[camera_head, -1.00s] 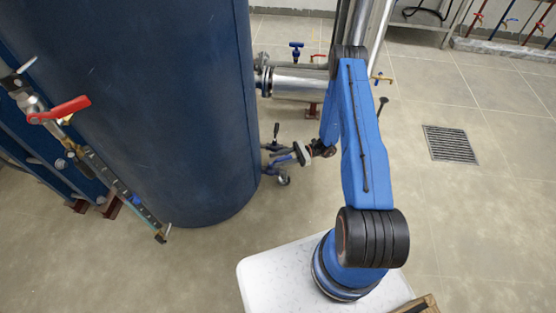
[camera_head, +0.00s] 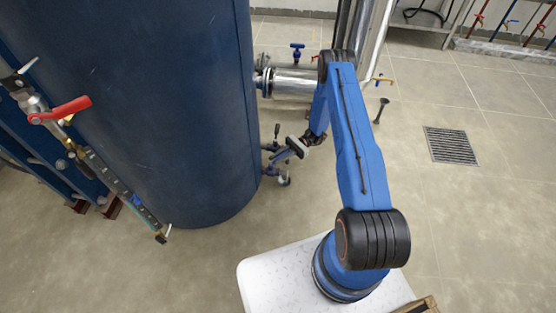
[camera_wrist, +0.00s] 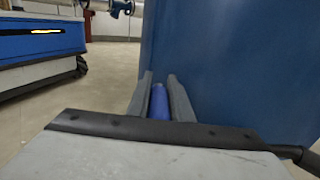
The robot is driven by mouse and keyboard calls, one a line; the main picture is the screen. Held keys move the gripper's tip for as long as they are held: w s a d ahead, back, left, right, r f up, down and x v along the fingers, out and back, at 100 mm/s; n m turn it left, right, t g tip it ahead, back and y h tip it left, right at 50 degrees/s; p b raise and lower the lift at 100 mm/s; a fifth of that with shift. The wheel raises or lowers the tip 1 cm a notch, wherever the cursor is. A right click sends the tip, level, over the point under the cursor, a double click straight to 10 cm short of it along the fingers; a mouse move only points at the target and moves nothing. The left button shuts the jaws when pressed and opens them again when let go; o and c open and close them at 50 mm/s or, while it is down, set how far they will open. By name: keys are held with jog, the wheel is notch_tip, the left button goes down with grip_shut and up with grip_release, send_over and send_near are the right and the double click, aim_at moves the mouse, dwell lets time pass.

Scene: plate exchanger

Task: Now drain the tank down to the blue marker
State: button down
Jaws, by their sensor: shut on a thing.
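The large blue tank (camera_head: 170,110) fills the left of the head view. A slanted sight gauge (camera_head: 115,180) with a small blue marker (camera_head: 137,200) is on its left front; I cannot read the liquid level. A drain valve (camera_head: 283,180) sits low at the tank's right side. My gripper (camera_head: 277,157) is beside that valve. In the wrist view my gripper (camera_wrist: 158,90) is shut on a blue handle (camera_wrist: 158,102), with one finger on each side. The tank wall (camera_wrist: 235,70) rises just behind. The fingers hide most of the handle in the head view.
A red-handled valve (camera_head: 62,111) tops the gauge. A steel pipe (camera_head: 296,82) with a small blue-handled valve (camera_head: 297,52) runs behind my arm. A floor grate (camera_head: 451,145) lies at the right. The floor between is mostly clear.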

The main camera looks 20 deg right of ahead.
jog(key=shift+w+a+n+g+h, duration=0.15)
jog(key=shift+n+g+h, duration=0.15)
jog(key=shift+n+g, duration=0.25)
jog(key=shift+w+d+n+g+h, duration=0.15)
jog(key=shift+n+g+h, duration=0.2)
jog(key=shift+g, duration=0.4)
jog(key=shift+a, duration=0.1)
jog(key=c, duration=1.6)
grip_release()
jog(key=v, duration=1.7)
jog(key=shift+w+f, duration=0.1)
jog(key=shift+w, duration=0.1)
